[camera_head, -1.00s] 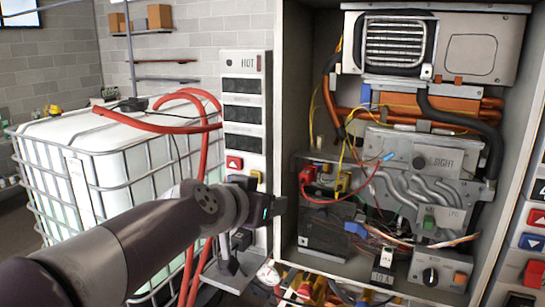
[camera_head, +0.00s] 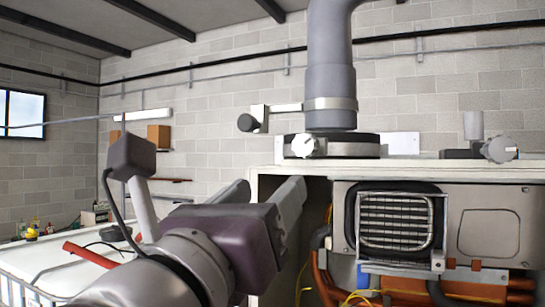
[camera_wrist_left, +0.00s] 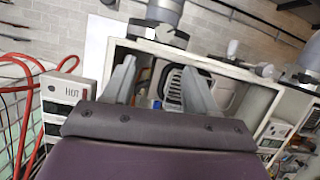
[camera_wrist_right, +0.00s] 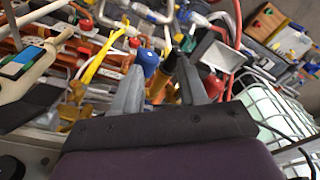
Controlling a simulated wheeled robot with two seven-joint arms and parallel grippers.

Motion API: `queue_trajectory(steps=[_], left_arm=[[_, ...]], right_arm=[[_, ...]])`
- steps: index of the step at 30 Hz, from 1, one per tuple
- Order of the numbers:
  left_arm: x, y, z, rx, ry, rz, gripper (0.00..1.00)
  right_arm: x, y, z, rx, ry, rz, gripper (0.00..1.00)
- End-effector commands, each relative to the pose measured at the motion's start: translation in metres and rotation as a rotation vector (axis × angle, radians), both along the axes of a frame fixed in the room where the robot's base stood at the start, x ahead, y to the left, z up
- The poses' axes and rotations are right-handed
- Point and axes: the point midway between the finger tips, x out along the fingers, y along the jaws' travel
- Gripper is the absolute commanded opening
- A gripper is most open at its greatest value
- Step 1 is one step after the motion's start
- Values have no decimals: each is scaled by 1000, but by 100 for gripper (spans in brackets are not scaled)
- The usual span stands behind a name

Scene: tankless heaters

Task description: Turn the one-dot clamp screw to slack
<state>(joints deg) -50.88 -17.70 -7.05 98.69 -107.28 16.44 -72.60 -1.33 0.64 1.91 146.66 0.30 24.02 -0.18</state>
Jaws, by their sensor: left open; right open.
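A metal clamp band (camera_head: 330,104) goes around the grey flue pipe (camera_head: 330,60) above the heater cabinet. Its arm reaches left to a dark knob-like screw (camera_head: 247,122). A pale knob (camera_head: 302,145) sits at the collar below the pipe, and another grey knob (camera_head: 500,148) is at the far right. I cannot make out dots on any of them. My left gripper (camera_head: 268,186) is open and empty, in front of the cabinet's upper left and below the dark screw. Its fingers also show in the left wrist view (camera_wrist_left: 158,66). My right gripper (camera_wrist_right: 160,70) is open, with cluttered parts beyond it.
The cabinet's top edge (camera_head: 420,167) lies behind and right of the left gripper. The vented heater unit (camera_head: 400,222) is inside it. A white tank (camera_head: 60,262) with a red hose stands at the left. The space left of the pipe is open to the wall.

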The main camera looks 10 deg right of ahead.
Motion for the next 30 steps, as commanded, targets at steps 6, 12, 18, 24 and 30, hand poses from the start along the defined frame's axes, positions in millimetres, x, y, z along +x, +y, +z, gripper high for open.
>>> queue_trajectory(steps=[6, 12, 18, 24, 30], left_arm=[[0, -2, 11, 161, -157, 77, 57], [28, -20, 26, 162, -152, 79, 57], [63, -45, 44, 160, -151, 77, 57], [87, -61, 54, 158, -151, 76, 57], [95, -66, 55, 158, -151, 75, 57]], right_arm=[[0, 0, 3, 0, 0, 0, 43], [0, 0, 19, 0, 0, 0, 43], [0, 0, 36, 0, 0, 0, 43], [0, 0, 48, 0, 0, 0, 43], [0, 0, 50, 0, 0, 0, 43]])
